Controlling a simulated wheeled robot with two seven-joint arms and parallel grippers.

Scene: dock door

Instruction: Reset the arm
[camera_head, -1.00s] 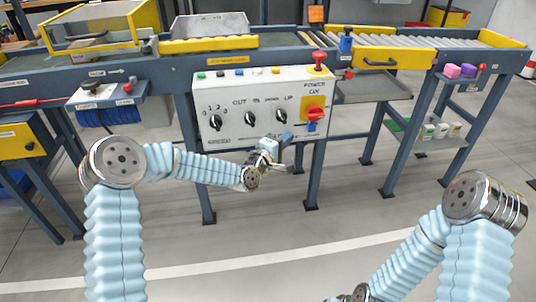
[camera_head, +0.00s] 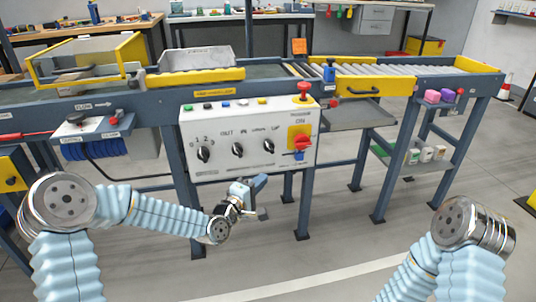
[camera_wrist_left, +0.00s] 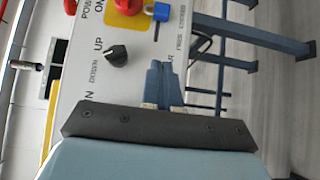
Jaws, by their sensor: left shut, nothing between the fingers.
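My left arm comes in from the left in the head view. Its gripper (camera_head: 257,187) is shut and empty, just below the lower edge of the white control panel (camera_head: 220,128). In the left wrist view the closed fingers (camera_wrist_left: 163,88) lie over the panel's lower edge, with a black knob (camera_wrist_left: 117,55) beyond them; I cannot tell the exact gap. The panel carries several black knobs, a red mushroom button (camera_head: 304,90) and a yellow switch plate (camera_head: 299,132) with a red handle and a blue padlock (camera_wrist_left: 158,12). My right forearm shows at lower right; its gripper is out of view.
A shelf with several small containers (camera_head: 425,153) is at right. The frame's legs (camera_head: 302,205) stand below the panel. The floor in front is open.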

